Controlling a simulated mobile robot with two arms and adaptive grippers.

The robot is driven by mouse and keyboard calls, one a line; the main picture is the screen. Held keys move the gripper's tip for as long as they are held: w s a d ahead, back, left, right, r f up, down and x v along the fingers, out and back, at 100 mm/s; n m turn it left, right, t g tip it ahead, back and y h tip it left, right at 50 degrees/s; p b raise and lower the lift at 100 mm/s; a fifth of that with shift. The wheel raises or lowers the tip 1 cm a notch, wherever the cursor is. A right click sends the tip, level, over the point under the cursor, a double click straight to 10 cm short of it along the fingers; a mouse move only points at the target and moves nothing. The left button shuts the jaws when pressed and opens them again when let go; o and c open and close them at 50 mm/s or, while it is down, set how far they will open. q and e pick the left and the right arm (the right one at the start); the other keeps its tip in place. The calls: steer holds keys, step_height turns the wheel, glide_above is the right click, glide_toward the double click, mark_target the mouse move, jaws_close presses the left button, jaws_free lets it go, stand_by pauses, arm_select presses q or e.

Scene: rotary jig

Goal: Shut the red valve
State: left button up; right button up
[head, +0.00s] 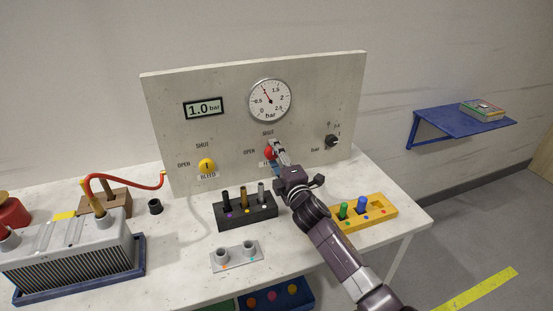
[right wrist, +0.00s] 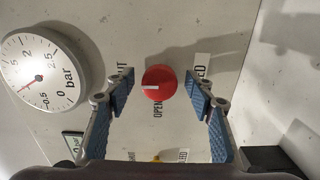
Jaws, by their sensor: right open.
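The red valve (head: 268,153) is a round knob on the upright panel, partly hidden by my right gripper in the head view. In the right wrist view the red valve (right wrist: 161,78) shows whole. Its white line runs from near the middle to the left edge, the side of the partly hidden SHUT label. The OPEN label (right wrist: 157,108) is just below the knob there. My right gripper (head: 277,150) is open in front of the valve. Its blue-padded fingers stand on either side of the knob, with visible gaps in the wrist view. My left gripper is out of view.
The panel (head: 230,130) also bears a round gauge (head: 270,100), a 1.0 bar display (head: 203,108), a yellow bleed knob (head: 207,165) and a black knob (head: 333,141). A black holder (head: 246,212) and a yellow holder (head: 378,214) stand on the table near my right arm.

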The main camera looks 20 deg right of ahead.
steer(key=s, duration=1.2)
steer(key=shift+d, duration=0.25)
